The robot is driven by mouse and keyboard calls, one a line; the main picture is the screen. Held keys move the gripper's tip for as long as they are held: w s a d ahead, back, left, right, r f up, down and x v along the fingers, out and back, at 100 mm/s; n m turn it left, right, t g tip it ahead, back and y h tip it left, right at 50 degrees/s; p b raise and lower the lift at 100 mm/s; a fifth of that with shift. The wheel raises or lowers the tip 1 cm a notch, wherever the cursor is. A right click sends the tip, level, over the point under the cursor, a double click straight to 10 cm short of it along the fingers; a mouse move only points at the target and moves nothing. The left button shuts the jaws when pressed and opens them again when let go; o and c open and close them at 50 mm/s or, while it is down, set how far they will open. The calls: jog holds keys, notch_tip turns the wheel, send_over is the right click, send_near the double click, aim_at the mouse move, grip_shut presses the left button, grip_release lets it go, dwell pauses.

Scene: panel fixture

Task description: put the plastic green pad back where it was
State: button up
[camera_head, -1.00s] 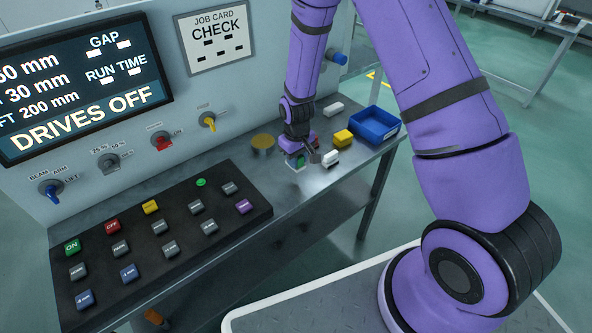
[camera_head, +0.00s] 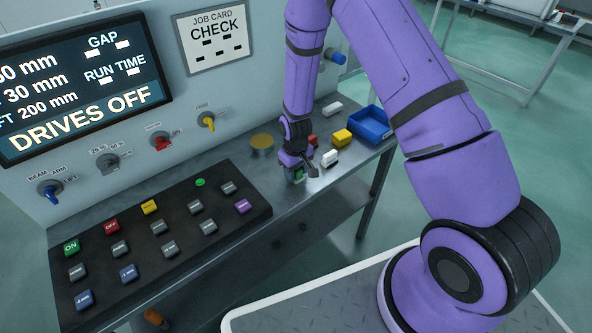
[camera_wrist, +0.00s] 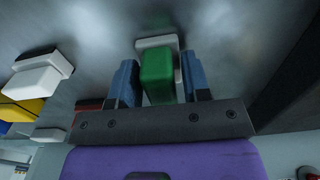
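The green pad (camera_head: 298,175) is a small green block with a white base, at the front right part of the bench. My gripper (camera_head: 299,172) is over it in the head view. The black button panel (camera_head: 262,212) lies to the left, with rows of coloured keys. A round bright green spot (camera_head: 200,182) shows in its top row, where no key stands.
A white-based block (camera_head: 330,158), a yellow block (camera_head: 342,137), a red block (camera_head: 312,140) and a blue tray (camera_head: 374,124) are right of my gripper. A brass disc (camera_head: 262,141) lies behind left. Bare bench lies between the panel and my gripper.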

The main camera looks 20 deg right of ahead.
jog(key=shift+o, duration=0.5)
notch_tip(320, 180, up, 12)
jog(key=shift+r, duration=0.25)
jog(key=s+d+r+m+t, duration=0.15)
jog(key=s+r, duration=0.25)
jog(key=r, duration=0.8)
jog(key=s+d+r+t, duration=0.15)
jog(key=s+r, duration=0.25)
jog(key=r, duration=0.7)
jog(key=s+d+r+m+t, duration=0.1)
jog(key=s+d+r, duration=0.1)
jog(key=s+r, duration=0.4)
jog(key=s+d+r+m+t, duration=0.1)
jog(key=s+r, duration=0.5)
jog(key=s, duration=0.9)
jog(key=shift+d+r, duration=0.3)
jog(key=shift+d, duration=0.1)
